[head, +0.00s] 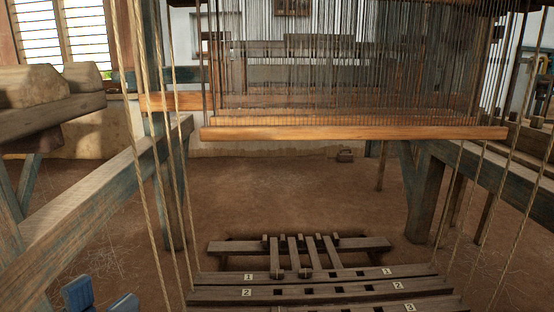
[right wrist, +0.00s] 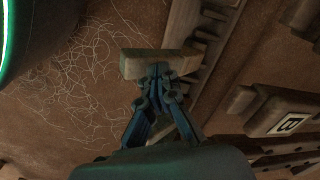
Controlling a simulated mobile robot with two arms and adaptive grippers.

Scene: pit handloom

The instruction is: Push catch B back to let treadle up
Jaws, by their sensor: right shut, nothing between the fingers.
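In the right wrist view my right gripper (right wrist: 158,78) is shut, with its blue fingertips together and nothing between them. The tips lie over the lower edge of a pale wooden block (right wrist: 150,62); I cannot tell whether they touch it. A plate marked B (right wrist: 289,124) is on a dark wooden piece to the right of the gripper. Which part is the movable catch is unclear. In the head view the treadles (head: 308,249) lie low at the centre. My left gripper (head: 101,298) shows only as two blue parts set apart at the bottom left edge, away from the treadles.
Slotted boards numbered 1 (head: 330,273), 2 (head: 310,291) and 3 stand in front of the treadles. The loom's front beam (head: 350,133) hangs above. Side beams (head: 90,205) and ropes (head: 150,180) flank the space. Bare earth floor (head: 290,190) lies behind the treadles.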

